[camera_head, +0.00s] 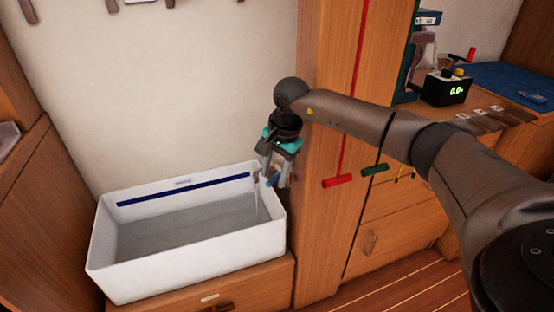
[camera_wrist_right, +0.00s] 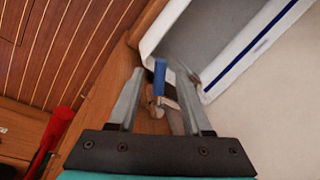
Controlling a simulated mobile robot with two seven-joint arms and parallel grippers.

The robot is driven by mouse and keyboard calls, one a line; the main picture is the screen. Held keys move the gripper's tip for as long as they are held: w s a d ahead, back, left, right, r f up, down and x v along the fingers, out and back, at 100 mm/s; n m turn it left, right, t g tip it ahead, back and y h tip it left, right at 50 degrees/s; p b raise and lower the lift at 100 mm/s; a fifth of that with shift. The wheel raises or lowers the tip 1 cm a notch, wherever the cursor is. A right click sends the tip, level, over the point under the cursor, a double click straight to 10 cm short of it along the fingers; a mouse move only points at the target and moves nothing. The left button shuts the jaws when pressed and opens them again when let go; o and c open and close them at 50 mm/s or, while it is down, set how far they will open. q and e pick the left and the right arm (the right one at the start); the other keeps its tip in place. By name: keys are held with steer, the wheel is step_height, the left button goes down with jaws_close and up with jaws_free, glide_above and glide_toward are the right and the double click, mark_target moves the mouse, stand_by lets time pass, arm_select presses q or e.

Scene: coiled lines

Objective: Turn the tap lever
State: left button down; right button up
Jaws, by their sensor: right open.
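The tap shows at the right rim of the white basin (camera_head: 104,250), with its blue lever (camera_head: 272,180). A thin pale vertical streak shows below the tap; I cannot tell whether it is spout or water. In the right wrist view the blue lever (camera_wrist_right: 159,77) stands between my finger pads, with the metal tap body (camera_wrist_right: 168,103) behind it. My right gripper (camera_head: 270,177) points down at the tap and is open, its fingers on either side of the lever. Contact with the lever cannot be told. My left gripper is not in view.
A wooden post stands right of the basin. A red handle (camera_head: 338,181) and a green handle (camera_head: 374,170) hang on lines right of my gripper. A drawer front is below the basin. A desk with a black display box (camera_head: 446,89) and blue mat (camera_head: 510,78) is at back right.

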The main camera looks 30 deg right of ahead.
steer(key=shift+r, duration=0.4)
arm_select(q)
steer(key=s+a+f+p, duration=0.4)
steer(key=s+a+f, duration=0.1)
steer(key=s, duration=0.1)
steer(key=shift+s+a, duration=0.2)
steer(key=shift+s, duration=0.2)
arm_select(e)
step_height(320, 180, up, 14)
steer(key=s+d, duration=0.1)
steer(key=s, duration=0.1)
steer(key=shift+s, duration=0.4)
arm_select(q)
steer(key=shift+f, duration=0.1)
